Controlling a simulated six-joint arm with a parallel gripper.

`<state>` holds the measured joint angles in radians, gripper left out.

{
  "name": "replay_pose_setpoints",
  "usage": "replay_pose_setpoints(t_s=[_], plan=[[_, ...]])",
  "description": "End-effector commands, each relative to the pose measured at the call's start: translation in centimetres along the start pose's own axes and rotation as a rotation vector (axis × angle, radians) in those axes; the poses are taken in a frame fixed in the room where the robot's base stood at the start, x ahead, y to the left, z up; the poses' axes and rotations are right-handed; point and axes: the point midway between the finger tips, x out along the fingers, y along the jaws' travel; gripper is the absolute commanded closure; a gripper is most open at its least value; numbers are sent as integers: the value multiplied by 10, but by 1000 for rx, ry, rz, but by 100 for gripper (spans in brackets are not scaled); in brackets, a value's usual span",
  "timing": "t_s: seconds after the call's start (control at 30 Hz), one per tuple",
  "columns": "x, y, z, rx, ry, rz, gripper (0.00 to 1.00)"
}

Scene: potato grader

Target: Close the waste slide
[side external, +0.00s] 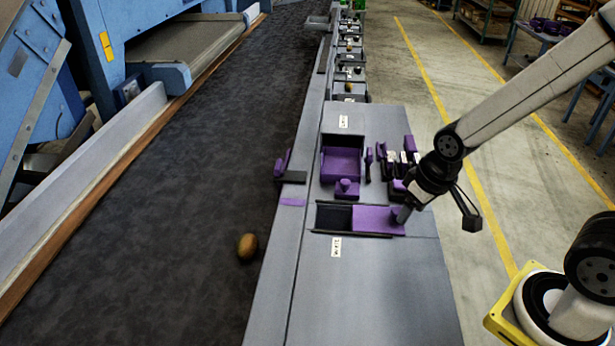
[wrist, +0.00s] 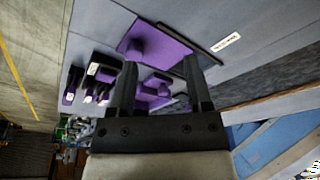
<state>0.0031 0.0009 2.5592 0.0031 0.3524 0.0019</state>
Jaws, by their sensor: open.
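The waste slide is a flat purple plate (side external: 372,219) in a dark-railed slot on the grey bench. It covers the right part of the slot, and a dark opening (side external: 334,217) shows at the left end. A purple knob (side external: 396,213) stands at the plate's right end. My gripper (side external: 404,214) is low beside the knob, on its right; I cannot tell whether they touch. In the wrist view the plate (wrist: 168,45) and its knob (wrist: 135,48) lie beyond the fingertips. My gripper (wrist: 160,64) is open, with nothing seen between its fingers.
A purple square tray (side external: 341,164) with a knobbed block (side external: 346,188) lies behind the slot. Several purple and black levers (side external: 400,160) stand near my wrist. A potato (side external: 247,247) lies on the dark belt (side external: 170,200) at the left. The bench in front is clear.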

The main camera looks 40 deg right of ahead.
Motion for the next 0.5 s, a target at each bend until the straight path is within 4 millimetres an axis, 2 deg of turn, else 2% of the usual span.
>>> replay_pose_setpoints(t_s=[0.03,0.17,0.2,0.37,0.5], plan=[[0,2,0,15,-5,0,54],[2,10,2,97,-30,-3,95],[2,14,3,140,-44,-5,100],[6,34,10,379,-117,-21,100],[8,55,18,655,-196,-52,100]])
